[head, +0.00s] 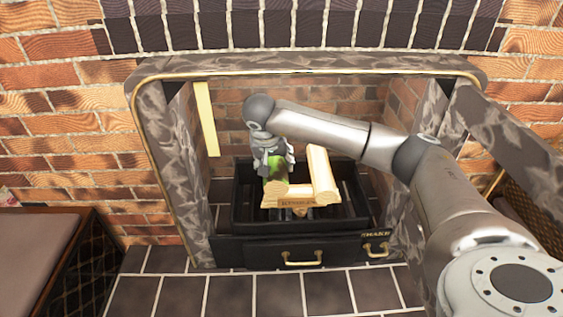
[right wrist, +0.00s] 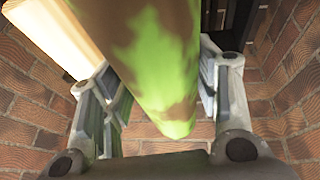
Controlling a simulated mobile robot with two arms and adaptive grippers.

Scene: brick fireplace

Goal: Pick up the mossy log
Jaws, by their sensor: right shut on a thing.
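The mossy log (head: 275,176), green and brown, shows in the head view in the black grate, partly hidden by my right gripper (head: 274,156). In the right wrist view the mossy log (right wrist: 160,58) runs between the two fingers, with its rounded end toward the palm. My right gripper is shut on it. I cannot tell whether the log still touches the grate. My left gripper is not in view.
Pale logs (head: 322,176) lie in the black grate (head: 240,205), close to the mossy log. The stone fireplace surround (head: 153,150) frames the opening. Drawers with brass handles (head: 302,258) are below. My right arm reaches in from the right. Dark floor tiles in front are clear.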

